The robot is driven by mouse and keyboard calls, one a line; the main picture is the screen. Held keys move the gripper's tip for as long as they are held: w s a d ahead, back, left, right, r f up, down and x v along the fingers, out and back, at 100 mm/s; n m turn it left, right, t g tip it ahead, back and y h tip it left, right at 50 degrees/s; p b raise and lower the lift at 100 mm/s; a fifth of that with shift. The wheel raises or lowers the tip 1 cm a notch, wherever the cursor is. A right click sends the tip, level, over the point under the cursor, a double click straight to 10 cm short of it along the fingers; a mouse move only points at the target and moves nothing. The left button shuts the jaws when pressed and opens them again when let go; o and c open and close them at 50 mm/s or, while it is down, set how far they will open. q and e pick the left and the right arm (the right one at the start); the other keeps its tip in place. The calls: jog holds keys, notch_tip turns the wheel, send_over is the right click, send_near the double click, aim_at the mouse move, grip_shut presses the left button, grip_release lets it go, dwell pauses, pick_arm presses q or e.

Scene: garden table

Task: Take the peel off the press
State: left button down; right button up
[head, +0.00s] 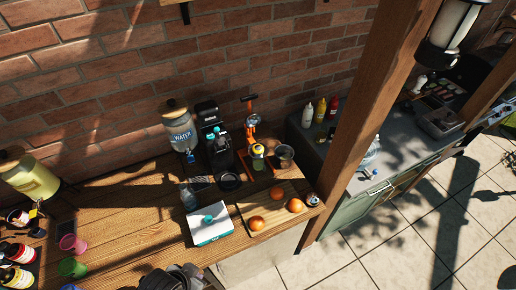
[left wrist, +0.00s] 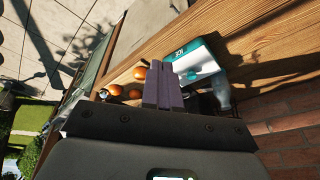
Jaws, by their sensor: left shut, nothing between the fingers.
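The orange press (head: 252,122) stands near the brick wall at the back of the wooden table, its handle raised. A small yellow-green item (head: 258,150) sits at its lower part. I cannot make out a peel on the press at this size. My left gripper (left wrist: 163,70) shows in the left wrist view, its two dark purple fingers shut together with nothing between them. The fingers point toward the white and teal ice box (left wrist: 195,62) and oranges (left wrist: 128,92); the press is not seen there. My right gripper is in neither view.
A cutting board (head: 246,207) with oranges (head: 276,193) lies in front of the press. A dark cup (head: 284,155) stands right of it, a black machine (head: 214,135) and water jar (head: 178,128) left. The ice box (head: 210,232) is at the front. A wooden post (head: 362,110) rises at right.

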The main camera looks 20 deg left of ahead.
pick_arm(q)
jog(key=shift+c, duration=1.1)
grip_release()
